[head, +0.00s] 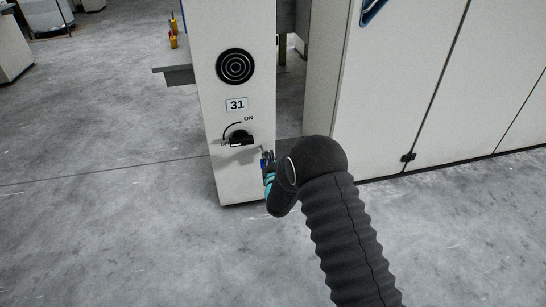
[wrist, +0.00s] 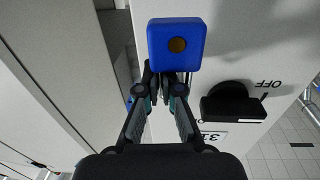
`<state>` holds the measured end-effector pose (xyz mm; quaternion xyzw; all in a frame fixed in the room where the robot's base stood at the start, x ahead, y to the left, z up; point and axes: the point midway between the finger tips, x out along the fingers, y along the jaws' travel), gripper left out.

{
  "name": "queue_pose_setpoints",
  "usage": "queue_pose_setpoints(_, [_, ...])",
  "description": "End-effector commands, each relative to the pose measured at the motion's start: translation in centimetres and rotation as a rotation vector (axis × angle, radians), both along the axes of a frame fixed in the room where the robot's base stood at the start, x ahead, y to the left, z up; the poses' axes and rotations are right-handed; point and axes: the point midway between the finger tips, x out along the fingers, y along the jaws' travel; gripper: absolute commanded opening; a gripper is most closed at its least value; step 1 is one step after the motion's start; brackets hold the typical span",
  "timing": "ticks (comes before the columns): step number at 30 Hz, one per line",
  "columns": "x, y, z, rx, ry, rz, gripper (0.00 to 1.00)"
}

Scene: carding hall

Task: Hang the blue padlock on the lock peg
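I cannot make out the lock peg clearly in either view.
The white post (head: 235,178) carries a black rotary switch (head: 239,138), a "31" label (head: 236,104) and a round black grille (head: 235,66). The switch (wrist: 230,103) is close right of my fingers in the wrist view. White cabinets (head: 420,80) stand right. Floor to the left is clear.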

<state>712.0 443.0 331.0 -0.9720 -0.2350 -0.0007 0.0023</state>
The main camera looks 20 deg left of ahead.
Motion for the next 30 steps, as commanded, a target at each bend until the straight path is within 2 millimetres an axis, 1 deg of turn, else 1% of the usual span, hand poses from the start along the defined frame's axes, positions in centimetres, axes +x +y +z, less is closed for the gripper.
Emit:
queue_pose_setpoints(1, [-0.7,1.1,-0.3,-0.009,0.002,0.024,0.11])
queue_pose_setpoints(2, [-0.7,1.1,-0.3,-0.009,0.002,0.024,0.19])
queue_pose_setpoints(3, [-0.7,1.1,-0.3,-0.009,0.002,0.024,0.29])
queue_pose_setpoints(4, [-0.7,1.1,-0.3,-0.009,0.002,0.024,0.32])
queue_pose_setpoints(8, [-0.9,1.1,-0.4,-0.01,0.004,0.026,0.33])
queue_pose_setpoints(10, [-1.4,1.0,-0.5,-0.01,0.005,0.028,0.35])
queue_pose_setpoints(14, [-3.1,0.3,-0.6,-0.012,0.008,0.03,0.35])
queue_pose_setpoints(17, [-4.7,-0.6,-0.5,-0.011,0.008,0.028,0.35])
queue_pose_setpoints(21, [-6.9,-2.5,-0.3,-0.007,0.005,0.018,0.35])
queue_pose_setpoints(25, [-8.4,-4.2,-0.1,-0.004,0.003,0.004,0.35])
queue_pose_setpoints(30, [-10.0,-5.3,0.0,0.001,0.0,-0.001,0.35])
